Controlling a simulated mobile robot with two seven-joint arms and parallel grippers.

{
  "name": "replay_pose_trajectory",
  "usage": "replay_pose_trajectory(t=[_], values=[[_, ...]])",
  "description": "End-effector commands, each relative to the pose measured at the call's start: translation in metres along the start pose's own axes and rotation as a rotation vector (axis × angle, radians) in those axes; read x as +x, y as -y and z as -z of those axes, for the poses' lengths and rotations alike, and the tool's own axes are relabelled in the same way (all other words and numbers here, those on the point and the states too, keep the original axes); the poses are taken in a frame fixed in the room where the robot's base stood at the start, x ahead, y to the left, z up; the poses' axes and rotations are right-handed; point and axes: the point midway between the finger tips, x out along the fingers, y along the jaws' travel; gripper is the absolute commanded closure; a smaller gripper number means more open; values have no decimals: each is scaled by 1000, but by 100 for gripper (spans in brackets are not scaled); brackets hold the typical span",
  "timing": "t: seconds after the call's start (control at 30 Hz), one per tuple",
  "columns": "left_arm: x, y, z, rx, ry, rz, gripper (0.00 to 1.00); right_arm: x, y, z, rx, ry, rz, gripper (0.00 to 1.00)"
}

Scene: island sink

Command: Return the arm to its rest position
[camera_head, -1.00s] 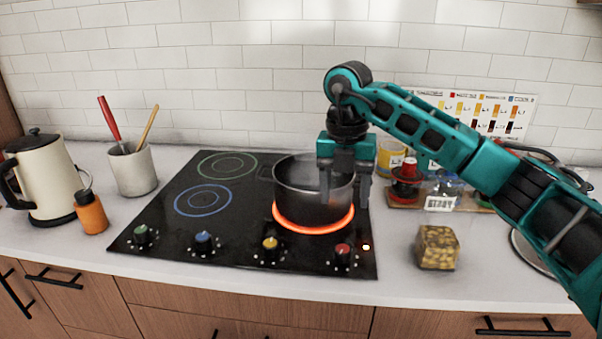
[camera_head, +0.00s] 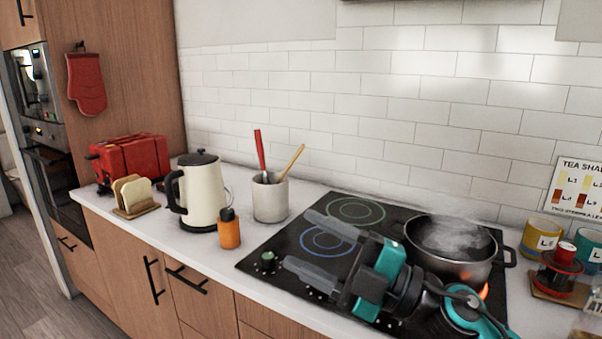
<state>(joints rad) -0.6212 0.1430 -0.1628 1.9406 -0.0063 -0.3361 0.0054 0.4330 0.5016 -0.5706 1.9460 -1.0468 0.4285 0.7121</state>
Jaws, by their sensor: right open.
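My right gripper (camera_head: 318,248) is open and empty. Its two grey fingers point left, above the front left part of the black cooktop (camera_head: 255,262). Its teal body and the wrist behind it cover some of the cooktop's front knobs. The dark pot (camera_head: 465,265) stands on the cooktop's right side, apart from the fingers, and steam rises from it. An orange-red glow shows under the pot's front edge. My left gripper is not in view.
A cream kettle (camera_head: 203,195), an orange bottle (camera_head: 229,232) and a utensil crock (camera_head: 270,200) stand left of the cooktop. A red toaster (camera_head: 130,158) and bread slices (camera_head: 134,193) are farther left. Mugs (camera_head: 541,238) stand at the right. Counter between bottle and cooktop is clear.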

Motion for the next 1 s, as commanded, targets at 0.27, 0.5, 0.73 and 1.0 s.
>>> replay_pose_trajectory(t=[0.27, 0.5, 0.73, 1.0], values=[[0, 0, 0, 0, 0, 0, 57, -70, -20, -53, 322, 494, -481, 38], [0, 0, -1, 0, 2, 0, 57, -176, 50, -87, 656, 1066, -592, 38], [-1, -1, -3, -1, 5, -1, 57, -263, 145, -56, 964, 1534, -442, 38], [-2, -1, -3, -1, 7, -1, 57, -311, 208, 3, 1193, 1808, -210, 38]])
